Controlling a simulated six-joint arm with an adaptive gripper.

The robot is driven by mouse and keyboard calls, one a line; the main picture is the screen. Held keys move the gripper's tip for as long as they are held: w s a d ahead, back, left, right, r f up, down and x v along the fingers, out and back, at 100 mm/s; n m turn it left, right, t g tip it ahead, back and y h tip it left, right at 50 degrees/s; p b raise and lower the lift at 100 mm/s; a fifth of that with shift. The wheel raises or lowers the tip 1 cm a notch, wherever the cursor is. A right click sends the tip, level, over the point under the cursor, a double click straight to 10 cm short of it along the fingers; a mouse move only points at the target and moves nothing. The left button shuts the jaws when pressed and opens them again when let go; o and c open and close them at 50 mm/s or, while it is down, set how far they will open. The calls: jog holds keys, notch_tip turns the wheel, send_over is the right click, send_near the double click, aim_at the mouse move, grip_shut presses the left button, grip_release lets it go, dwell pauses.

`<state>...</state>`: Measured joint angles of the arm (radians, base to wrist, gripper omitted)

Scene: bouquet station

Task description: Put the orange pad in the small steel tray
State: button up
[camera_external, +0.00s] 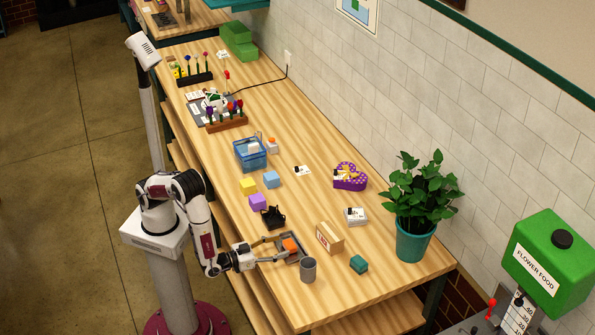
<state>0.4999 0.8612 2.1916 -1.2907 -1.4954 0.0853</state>
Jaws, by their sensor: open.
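The orange pad (290,245) is a small bright block near the front of the table. It shows within the outline of the small steel tray (301,256), a shallow grey tray. I cannot tell from this angle whether it rests fully on the tray floor. My gripper (278,249) reaches in from the left, low over the tray's left side, with its fingers apart. The fingers are close to the pad. Whether they touch it is too small to tell, and they hide part of the tray's left side.
A grey cup (308,270) stands just right of the tray. A black holder (272,217) is behind it, with purple (257,202), blue (271,180) and yellow (248,185) blocks beyond. A labelled wooden box (330,238), teal block (359,264) and potted plant (412,210) are to the right.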

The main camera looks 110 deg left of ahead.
jog(key=shift+v, duration=3.5)
jog(key=shift+w+d+r+h, duration=0.15)
jog(key=shift+w+r+h, duration=0.05)
jog(key=shift+w+h, duration=0.35)
jog(key=w+h, duration=0.1)
jog(key=w+d+r+h, duration=0.1)
jog(key=h, duration=0.1)
jog(key=w+d+r+h, duration=0.1)
jog(key=w, duration=0.1)
jog(key=shift+w+d+r+h, duration=0.1)
jog(key=shift+h, duration=0.15)
jog(key=s+d+r+m+g+h, duration=0.1)
jog(key=s+d+r+m+h, duration=0.1)
jog(key=r+h, duration=0.3)
jog(key=s+d+r+m+g+h, duration=0.1)
jog(key=s+d+r+m+h, duration=0.25)
jog(key=r, duration=0.35)
jog(key=s+a+r+m+g, duration=0.1)
jog(key=s+a, duration=0.3)
jog(key=s, duration=0.4)
jog(key=s+a+m+g+y, duration=0.1)
jog(key=s+a, duration=0.3)
jog(key=s, duration=0.5)
jog(key=s+a+r+m+g, duration=0.1)
jog(key=s+a+g, duration=0.1)
jog(key=s+a, duration=0.3)
jog(key=s, duration=0.3)
jog(key=shift+s+r+g+y, duration=0.3)
jog(key=shift+s+g+y, duration=0.05)
jog(key=shift+g, duration=0.05)
